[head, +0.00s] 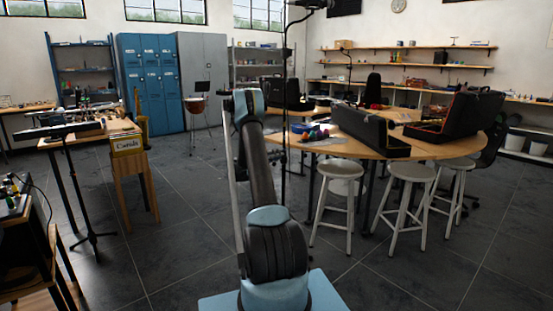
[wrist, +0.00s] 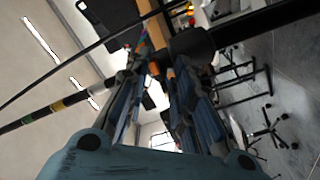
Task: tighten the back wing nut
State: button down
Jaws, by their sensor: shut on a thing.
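A tall black stand (wrist: 192,45) crosses the upper wrist view as a dark pole with a thicker collar; its thin upright (head: 285,50) also shows in the head view, just beyond my arm. My gripper (wrist: 158,68) has its two fingers closed together right beside the collar. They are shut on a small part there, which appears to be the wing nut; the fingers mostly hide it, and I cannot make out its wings. In the head view my own arm hides the gripper and the nut.
A round wooden table (head: 440,150) with open black cases stands to the right, with several stools (head: 400,172) before it.

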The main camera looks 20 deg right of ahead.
jog(key=c, duration=1.6)
grip_release()
jog(key=shift+w+f, duration=0.1)
jog(key=shift+f, duration=0.05)
jog(key=shift+a, duration=0.1)
jog(key=v, duration=1.1)
jog(key=shift+a, duration=0.35)
jog(key=shift+s, duration=0.2)
